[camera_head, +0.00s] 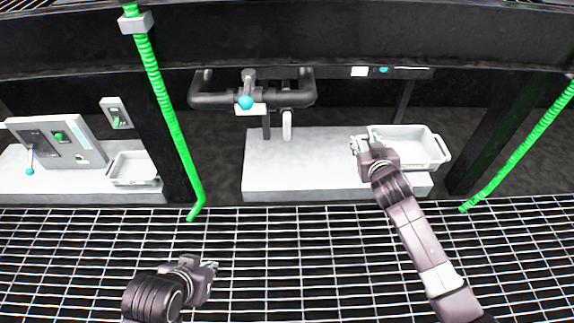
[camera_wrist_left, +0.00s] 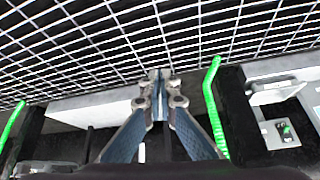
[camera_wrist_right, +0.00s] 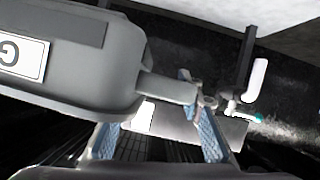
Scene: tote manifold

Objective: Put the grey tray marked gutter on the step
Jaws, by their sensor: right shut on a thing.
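The grey tray (camera_head: 418,161) is a shallow open box at the right end of the white step (camera_head: 300,175). I cannot tell whether it touches the step or is held just above it. In the right wrist view the tray (camera_wrist_right: 95,75) fills the upper left, with an upside-down label showing a G; the rest of the label is cut off. My right gripper (camera_head: 360,144) is shut on the handle at the tray's left end, also seen in the right wrist view. My left gripper (camera_head: 212,266) is shut and empty above the grating, its fingertips together in the left wrist view (camera_wrist_left: 161,74).
Dark pipes with a cyan-knobbed valve (camera_head: 245,102) stand behind the step. Green hoses (camera_head: 170,115) hang by dark posts on both sides. A second tray (camera_head: 133,181) and a switch panel (camera_head: 60,145) are at the left. The step's left and middle are mostly bare.

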